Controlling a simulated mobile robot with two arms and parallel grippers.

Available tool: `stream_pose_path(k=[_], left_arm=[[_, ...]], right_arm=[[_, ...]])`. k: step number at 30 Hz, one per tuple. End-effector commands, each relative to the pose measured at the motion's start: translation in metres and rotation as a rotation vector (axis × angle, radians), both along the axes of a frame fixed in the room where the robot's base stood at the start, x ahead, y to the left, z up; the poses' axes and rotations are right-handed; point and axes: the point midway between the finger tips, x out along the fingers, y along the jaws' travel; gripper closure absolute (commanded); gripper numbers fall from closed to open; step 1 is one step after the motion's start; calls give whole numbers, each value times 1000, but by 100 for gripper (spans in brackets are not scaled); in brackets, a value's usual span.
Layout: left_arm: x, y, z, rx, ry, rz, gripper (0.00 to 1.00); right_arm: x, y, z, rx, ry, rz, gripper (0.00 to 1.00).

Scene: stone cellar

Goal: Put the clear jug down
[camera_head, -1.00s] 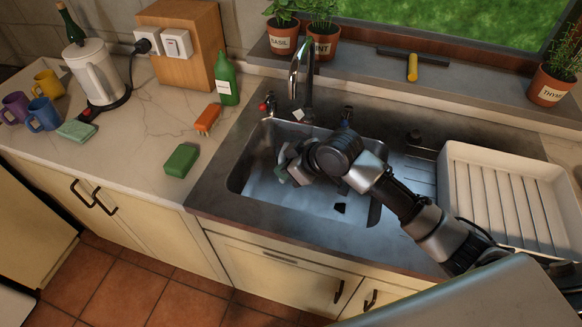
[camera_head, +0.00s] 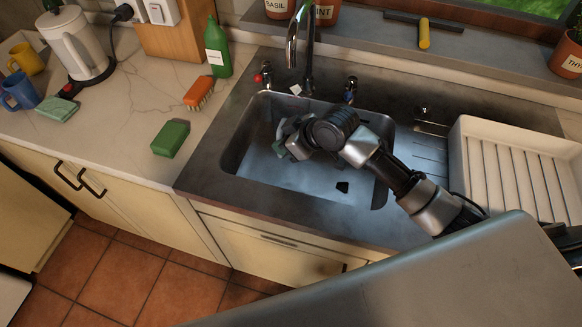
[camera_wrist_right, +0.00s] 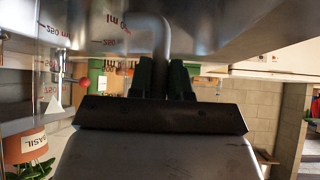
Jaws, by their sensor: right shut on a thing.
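The clear jug (camera_wrist_right: 92,45) shows in the right wrist view at the upper left, see-through with red measuring marks. That view is upside down. My right gripper (camera_wrist_right: 167,75) is shut on the jug's curved handle (camera_wrist_right: 157,32). In the head view my right gripper (camera_head: 288,142) is over the left part of the sink basin. The jug cannot be made out there; its clear body and my wrist make it hard to see, and I cannot tell whether it touches the basin floor. My left gripper is not in view.
The steel sink (camera_head: 330,192) has a tap (camera_head: 303,60) behind my gripper. A white draining rack (camera_head: 458,165) stands to the right. The counter's front middle is clear.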

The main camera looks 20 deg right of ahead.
Motion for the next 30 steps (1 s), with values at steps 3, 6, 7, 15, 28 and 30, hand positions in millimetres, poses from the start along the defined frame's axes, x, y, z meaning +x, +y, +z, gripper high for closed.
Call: stream_pose_path(k=[3,6,7,15,28,30], left_arm=[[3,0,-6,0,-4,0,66],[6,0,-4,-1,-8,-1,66],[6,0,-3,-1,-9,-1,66],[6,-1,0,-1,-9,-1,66],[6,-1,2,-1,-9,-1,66],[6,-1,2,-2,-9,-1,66]], right_arm=[[0,0,-11,1,0,-1,100],[0,0,-26,1,3,-1,100],[-1,0,-32,2,3,-2,100],[0,0,-70,1,0,-1,100],[0,0,-108,0,-2,0,100],[0,0,-108,0,-2,0,100]])
